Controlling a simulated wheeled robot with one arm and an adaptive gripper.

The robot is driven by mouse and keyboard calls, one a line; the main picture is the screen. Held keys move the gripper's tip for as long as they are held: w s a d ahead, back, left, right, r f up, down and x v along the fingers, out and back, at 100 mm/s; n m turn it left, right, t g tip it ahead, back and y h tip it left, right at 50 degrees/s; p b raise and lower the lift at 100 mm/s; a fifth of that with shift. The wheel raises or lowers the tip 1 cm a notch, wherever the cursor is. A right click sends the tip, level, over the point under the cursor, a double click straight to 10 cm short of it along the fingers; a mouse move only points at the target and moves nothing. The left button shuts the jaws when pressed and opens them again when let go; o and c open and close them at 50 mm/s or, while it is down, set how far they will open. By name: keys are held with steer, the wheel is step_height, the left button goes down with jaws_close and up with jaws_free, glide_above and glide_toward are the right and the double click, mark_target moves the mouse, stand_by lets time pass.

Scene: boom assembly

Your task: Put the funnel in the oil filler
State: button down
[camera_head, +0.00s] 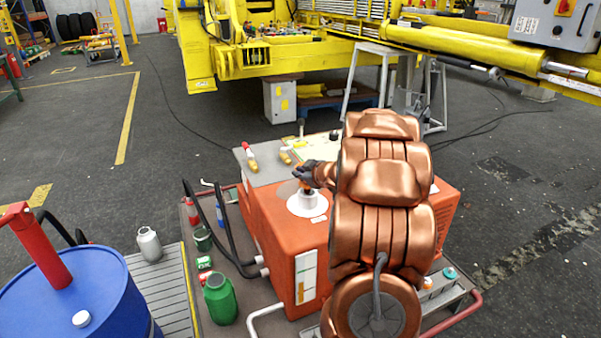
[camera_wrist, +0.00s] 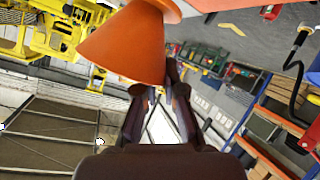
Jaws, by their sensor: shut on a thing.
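An orange funnel (camera_wrist: 125,45) fills the top of the wrist view, its wide cone towards the left and its narrow end at the upper right. In the head view my gripper (camera_head: 306,176) is just above a white round fitting with a short neck, which looks like the oil filler (camera_head: 307,206), on top of the orange machine (camera_head: 275,228). Little of the funnel shows there, so I cannot tell whether it touches the filler.
My copper arm hides the right part of the machine. Tools (camera_head: 250,158) lie on a grey panel behind the filler. A blue drum (camera_head: 85,295), a green canister (camera_head: 220,300) and a grey bottle (camera_head: 149,245) stand at the left. A yellow boom (camera_head: 455,45) crosses behind.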

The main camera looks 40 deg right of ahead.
steer(key=shift+f, duration=0.3)
steer(key=c, duration=1.2)
jaws_free()
steer(key=shift+c, duration=0.2)
steer(key=shift+r, duration=0.6)
steer(key=shift+s+r, duration=0.2)
steer(key=shift+s, duration=0.05)
steer(key=p+v, duration=0.1)
steer(key=v, duration=1)
steer(key=shift+s+a, duration=0.15)
steer(key=shift+s, duration=0.1)
steer(key=shift+w, duration=0.1)
